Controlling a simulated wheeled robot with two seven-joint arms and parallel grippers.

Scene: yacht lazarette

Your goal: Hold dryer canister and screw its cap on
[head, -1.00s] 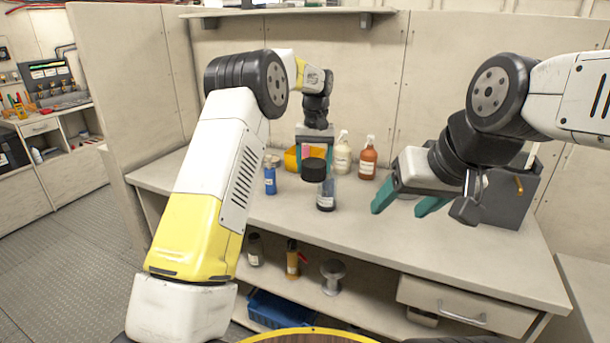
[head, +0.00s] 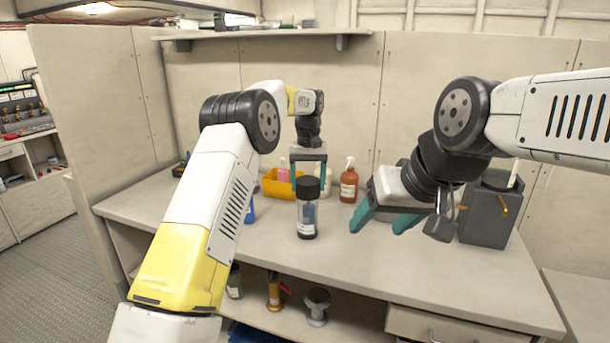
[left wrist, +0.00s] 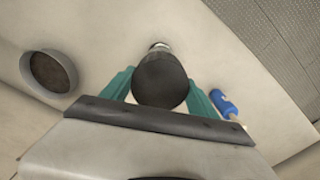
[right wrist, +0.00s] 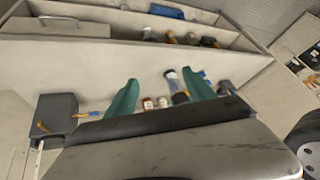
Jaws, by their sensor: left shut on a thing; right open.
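A clear canister (head: 306,222) with a dark base and a label stands upright on the bench. A round black cap (head: 308,187) is between the teal fingers of my left gripper (head: 308,180), which is shut on it. The left wrist view shows the cap (left wrist: 160,80) from above, with the clear canister (left wrist: 160,46) partly hidden below it. In the head view the cap lines up over the canister's mouth; I cannot tell whether they touch. My right gripper (head: 383,221) is open and empty, to the right of the canister.
A blue bottle (head: 251,210) stands left of the canister. Behind are a yellow bin (head: 275,184) and an orange spray bottle (head: 348,182). A dark grey box (head: 487,217) stands right. A round grey container (left wrist: 50,73) shows in the left wrist view. The front bench is clear.

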